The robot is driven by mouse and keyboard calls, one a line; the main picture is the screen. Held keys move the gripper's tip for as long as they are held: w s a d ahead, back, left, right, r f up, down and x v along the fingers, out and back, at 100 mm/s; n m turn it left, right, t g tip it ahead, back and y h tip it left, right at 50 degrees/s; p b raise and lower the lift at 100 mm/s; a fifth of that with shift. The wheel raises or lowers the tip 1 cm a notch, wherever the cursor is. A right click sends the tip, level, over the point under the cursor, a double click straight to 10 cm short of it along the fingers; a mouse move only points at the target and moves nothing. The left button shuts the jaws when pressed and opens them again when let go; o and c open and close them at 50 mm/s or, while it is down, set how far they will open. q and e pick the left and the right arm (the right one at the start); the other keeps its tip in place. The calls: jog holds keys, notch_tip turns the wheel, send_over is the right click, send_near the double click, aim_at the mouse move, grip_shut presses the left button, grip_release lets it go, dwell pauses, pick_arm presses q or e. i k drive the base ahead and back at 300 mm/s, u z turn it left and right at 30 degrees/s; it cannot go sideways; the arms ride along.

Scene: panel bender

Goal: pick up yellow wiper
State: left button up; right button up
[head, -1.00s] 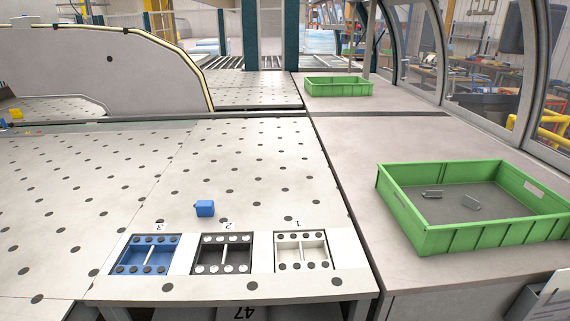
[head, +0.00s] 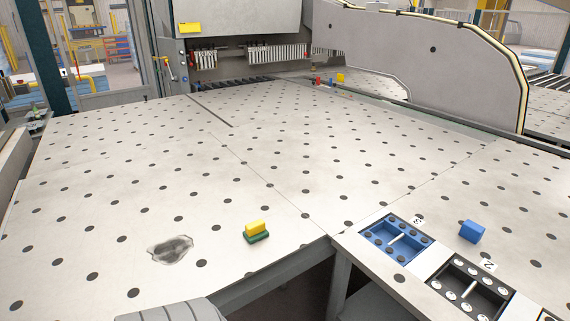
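The yellow wiper (head: 256,230) is a small block with a yellow top and a dark green bottom layer. It lies on the perforated white table (head: 130,185), near the front edge, left of the blue tray. Nothing touches it. Neither of my grippers shows in the head view. A rounded light-grey part at the bottom edge, left of centre, may be part of my own arm.
A grey smudge (head: 170,248) marks the table left of the wiper. Small red (head: 318,81) and yellow (head: 340,77) items stand far back. The table around the wiper is clear.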

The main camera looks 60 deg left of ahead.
aim_at(254, 232)
jog(key=u, duration=1.4)
jog(key=k, duration=0.2)
jog(key=u, duration=0.7)
